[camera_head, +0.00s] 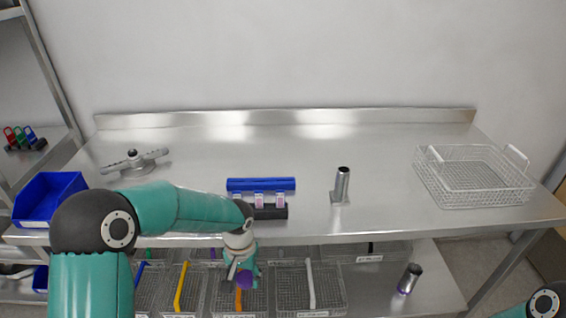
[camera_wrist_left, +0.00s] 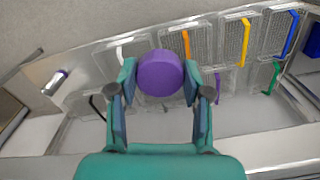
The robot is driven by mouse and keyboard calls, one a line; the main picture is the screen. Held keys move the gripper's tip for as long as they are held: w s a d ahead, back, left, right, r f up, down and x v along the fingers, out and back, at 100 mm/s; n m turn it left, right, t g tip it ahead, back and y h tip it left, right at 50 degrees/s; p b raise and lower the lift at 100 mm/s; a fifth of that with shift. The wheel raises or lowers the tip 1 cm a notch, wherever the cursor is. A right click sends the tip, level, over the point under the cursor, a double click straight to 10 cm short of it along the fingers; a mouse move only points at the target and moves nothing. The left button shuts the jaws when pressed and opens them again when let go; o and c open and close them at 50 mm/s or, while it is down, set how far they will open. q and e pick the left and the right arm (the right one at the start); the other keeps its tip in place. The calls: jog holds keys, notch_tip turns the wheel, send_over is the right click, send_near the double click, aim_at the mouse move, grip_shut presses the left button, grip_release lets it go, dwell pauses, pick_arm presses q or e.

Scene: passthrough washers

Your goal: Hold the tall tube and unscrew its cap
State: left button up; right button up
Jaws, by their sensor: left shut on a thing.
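A tall silver tube (camera_head: 342,184) stands upright near the table's front edge, right of centre; its top end looks dark and I see no cap on it. My left gripper (camera_head: 243,277) hangs past the table's front edge, pointing down over the lower shelf. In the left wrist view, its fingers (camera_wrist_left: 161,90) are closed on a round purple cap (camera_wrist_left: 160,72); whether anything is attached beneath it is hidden. A second silver tube (camera_head: 410,278) with a purple end lies on the lower shelf, also in the left wrist view (camera_wrist_left: 56,82). My right gripper is out of view.
A blue block (camera_head: 261,184) and a dark rack (camera_head: 270,212) with small tags sit left of the tall tube. A wire basket (camera_head: 472,177) is at the right, a blue bin (camera_head: 48,198) at the left. Several wire baskets with coloured handles fill the lower shelf.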

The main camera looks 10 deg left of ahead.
pick_arm(q)
jog(key=shift+w+d, duration=0.1)
jog(key=shift+w, duration=0.1)
